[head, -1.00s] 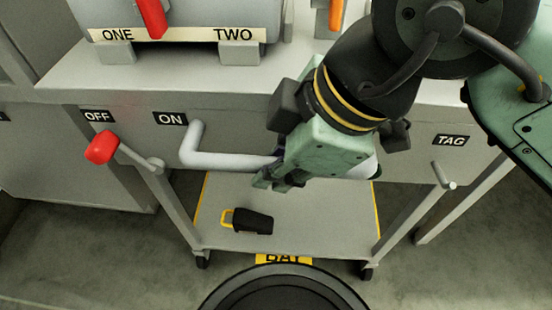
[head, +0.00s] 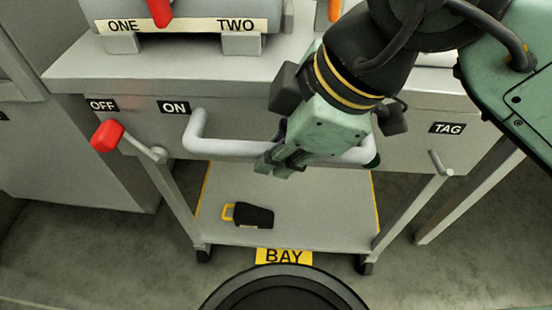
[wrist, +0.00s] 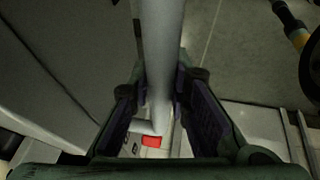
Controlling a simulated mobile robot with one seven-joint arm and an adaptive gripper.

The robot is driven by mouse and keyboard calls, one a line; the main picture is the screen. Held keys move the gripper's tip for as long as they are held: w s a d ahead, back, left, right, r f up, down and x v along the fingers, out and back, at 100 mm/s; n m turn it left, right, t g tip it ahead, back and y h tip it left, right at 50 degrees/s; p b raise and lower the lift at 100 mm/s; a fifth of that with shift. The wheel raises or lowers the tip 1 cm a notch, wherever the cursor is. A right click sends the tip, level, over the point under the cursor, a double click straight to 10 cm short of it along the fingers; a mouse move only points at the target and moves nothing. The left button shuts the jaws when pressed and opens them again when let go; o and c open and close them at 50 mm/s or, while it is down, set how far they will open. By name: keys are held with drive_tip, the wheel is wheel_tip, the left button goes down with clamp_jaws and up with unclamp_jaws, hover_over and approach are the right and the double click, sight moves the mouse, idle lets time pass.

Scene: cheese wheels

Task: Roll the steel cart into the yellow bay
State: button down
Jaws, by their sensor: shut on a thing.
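The steel cart (head: 330,210) stands in front of me, with a grey top, a drawer-like front panel and a low shelf. Its pale bar handle (head: 235,147) sticks out from the front panel. My gripper (head: 277,160) is shut around the handle, near its middle. In the wrist view the handle (wrist: 162,60) runs between my two fingers (wrist: 155,105). A yellow BAY label (head: 284,256) shows just below the shelf's front edge. Thin yellow lines (head: 376,203) show along both sides of the shelf; the rest of the bay is hidden.
A red-knobbed lever (head: 107,136) stands by the OFF and ON labels. A peg (head: 441,163) sits under the TAG label. A black padlock (head: 253,215) with a yellow shackle lies on the low shelf. A grey cabinet (head: 85,150) is at left. Bare floor (head: 100,260) lies front left.

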drive_tip(key=shift+w, duration=1.25)
drive_tip(key=shift+w+b, duration=0.35)
drive_tip(key=shift+w, duration=3.5)
drive_tip(key=shift+w+r, duration=0.1)
drive_tip(key=shift+w, duration=0.05)
drive_tip(key=shift+w, duration=1.4)
drive_tip(key=c, duration=0.8)
unclamp_jaws()
